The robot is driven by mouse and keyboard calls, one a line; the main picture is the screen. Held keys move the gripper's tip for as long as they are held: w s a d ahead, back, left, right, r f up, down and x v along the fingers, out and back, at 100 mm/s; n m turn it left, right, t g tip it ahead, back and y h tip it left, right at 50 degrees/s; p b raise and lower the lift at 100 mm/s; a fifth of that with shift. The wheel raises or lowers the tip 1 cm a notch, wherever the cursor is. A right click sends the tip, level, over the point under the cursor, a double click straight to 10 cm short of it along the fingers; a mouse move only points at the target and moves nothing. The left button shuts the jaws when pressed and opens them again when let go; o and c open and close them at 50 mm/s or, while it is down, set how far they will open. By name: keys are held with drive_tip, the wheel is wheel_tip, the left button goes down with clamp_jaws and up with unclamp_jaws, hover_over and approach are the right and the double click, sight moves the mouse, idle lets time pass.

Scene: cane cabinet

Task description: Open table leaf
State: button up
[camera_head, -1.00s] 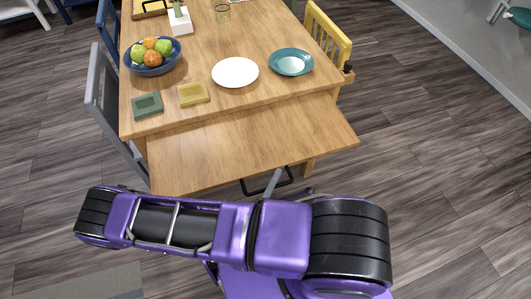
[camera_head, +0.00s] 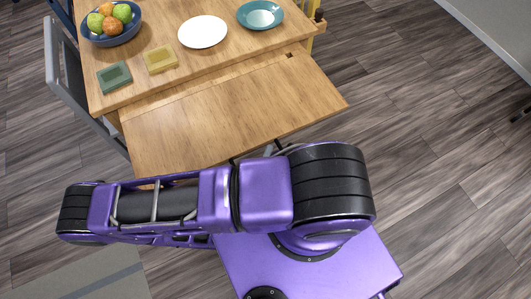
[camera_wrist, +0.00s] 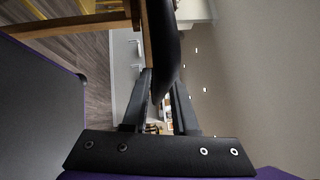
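The wooden table leaf (camera_head: 215,115) sticks out from under the table's top (camera_head: 160,85) on the near side, flat and a little lower than it. Its black handle is mostly hidden behind my purple arm in the head view; a small part shows at the leaf's front edge. In the wrist view the black handle (camera_wrist: 165,45) runs down between the two fingers of my gripper (camera_wrist: 161,80), which appear closed around it. My gripper is largely hidden by my arm in the head view.
A grey chair (camera_head: 62,80) is at the left.

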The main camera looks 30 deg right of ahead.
drive_tip(key=b+v, duration=0.1)
drive_tip(key=v, duration=1.6)
drive_tip(key=shift+a+b, duration=0.15)
drive_tip(key=shift+b, duration=0.15)
drive_tip(key=shift+s, duration=0.1)
